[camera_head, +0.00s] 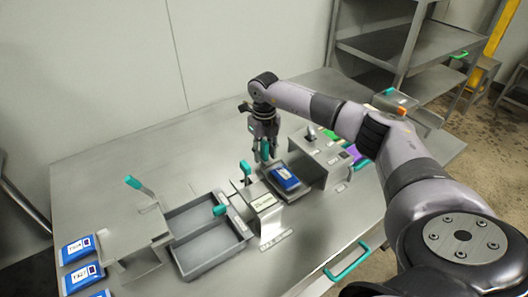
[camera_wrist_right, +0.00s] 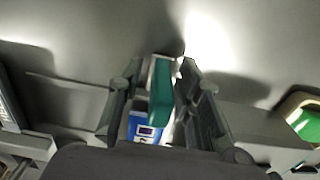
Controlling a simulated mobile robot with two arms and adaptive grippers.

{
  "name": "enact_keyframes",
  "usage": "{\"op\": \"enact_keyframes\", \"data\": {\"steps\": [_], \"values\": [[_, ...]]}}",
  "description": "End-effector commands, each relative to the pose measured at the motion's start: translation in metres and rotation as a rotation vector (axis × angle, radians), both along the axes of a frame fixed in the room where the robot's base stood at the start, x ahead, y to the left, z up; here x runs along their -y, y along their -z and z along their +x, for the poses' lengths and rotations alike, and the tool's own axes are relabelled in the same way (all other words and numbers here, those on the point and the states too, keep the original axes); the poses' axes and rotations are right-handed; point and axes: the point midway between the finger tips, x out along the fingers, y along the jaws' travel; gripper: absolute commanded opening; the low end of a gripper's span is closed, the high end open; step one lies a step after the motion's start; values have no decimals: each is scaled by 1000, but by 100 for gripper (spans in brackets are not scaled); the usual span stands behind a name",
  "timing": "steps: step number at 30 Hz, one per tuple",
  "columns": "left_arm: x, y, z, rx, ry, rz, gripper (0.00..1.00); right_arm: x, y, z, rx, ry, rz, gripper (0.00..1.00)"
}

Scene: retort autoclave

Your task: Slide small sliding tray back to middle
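The small sliding tray (camera_head: 296,193) is a grey shallow tray with a blue packet (camera_head: 285,179) in it, between two metal housings in the head view. My right gripper (camera_head: 264,152) is over its far side, pointing down, with a teal upright handle (camera_head: 265,150) between its fingers. In the right wrist view the teal handle (camera_wrist_right: 161,92) stands between the two fingers (camera_wrist_right: 162,78), close to the right one. Whether both fingers press on it is unclear. The blue packet (camera_wrist_right: 146,130) shows below the handle, partly hidden. My left gripper is out of view.
A larger grey double tray (camera_head: 213,254) lies to the left. Teal levers (camera_head: 133,183) stand on the metal fixtures nearby. Blue packets (camera_head: 78,249) lie at the lower left. A housing with coloured parts (camera_head: 328,150) is close on the right. The back of the table is clear.

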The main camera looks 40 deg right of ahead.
Motion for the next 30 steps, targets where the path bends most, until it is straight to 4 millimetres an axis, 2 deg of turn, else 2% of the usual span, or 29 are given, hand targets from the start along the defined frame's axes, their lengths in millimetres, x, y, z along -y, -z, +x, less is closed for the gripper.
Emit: {"op": "enact_keyframes", "data": {"steps": [7, 11, 24, 30], "values": [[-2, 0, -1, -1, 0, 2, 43, 0, 0, 0, -1, 0, 0, 33], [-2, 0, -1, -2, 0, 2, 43, 0, -8, 0, 1, 0, 0, 33], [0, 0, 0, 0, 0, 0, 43, 0, -94, 0, 2, 0, 0, 33], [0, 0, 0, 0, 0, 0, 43, 0, -116, 0, 1, 0, 0, 33]]}}
